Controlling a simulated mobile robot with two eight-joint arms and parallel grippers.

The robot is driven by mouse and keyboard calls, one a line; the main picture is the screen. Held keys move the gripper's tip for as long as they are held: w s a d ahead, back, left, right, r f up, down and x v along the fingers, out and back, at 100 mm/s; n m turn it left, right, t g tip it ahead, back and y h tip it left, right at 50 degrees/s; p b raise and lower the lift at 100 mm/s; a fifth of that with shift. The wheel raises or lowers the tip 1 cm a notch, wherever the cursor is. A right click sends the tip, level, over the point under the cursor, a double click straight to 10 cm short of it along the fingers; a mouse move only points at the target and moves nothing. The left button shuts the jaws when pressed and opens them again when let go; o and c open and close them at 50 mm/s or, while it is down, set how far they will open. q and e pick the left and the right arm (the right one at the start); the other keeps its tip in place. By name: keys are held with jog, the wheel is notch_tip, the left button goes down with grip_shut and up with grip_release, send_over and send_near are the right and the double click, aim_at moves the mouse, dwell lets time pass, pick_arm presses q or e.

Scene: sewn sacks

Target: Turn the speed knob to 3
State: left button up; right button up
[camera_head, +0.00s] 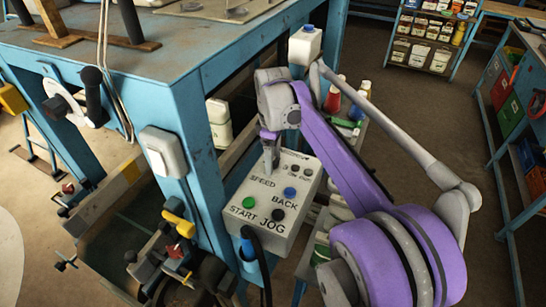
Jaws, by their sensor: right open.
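A light grey control box (296,200) with SPEED, BACK, START and JOG labels is fixed beside the blue frame in the middle of the view. It has a green button (249,203), a blue button (289,191) and a dark button (277,214). My right gripper (269,171) is open and points down at the panel, just above the SPEED label. The speed knob is not clear; my gripper seems to cover that spot. Whether the fingers touch it, and its setting, I cannot tell. My left gripper is out of view.
A blue machine frame (190,110) stands left of the box, with a grey switch box (163,151) on its leg. Bottles, including a red one (333,98), stand behind my right arm. Shelves (428,40) stand at the back; open floor lies at the right.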

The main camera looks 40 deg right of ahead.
grip_shut()
jog(key=shift+m, duration=0.3)
jog(key=m, duration=0.5)
jog(key=shift+m, duration=0.3)
jog(key=m, duration=0.5)
jog(key=shift+m, duration=0.3)
dwell(0.5)
grip_release()
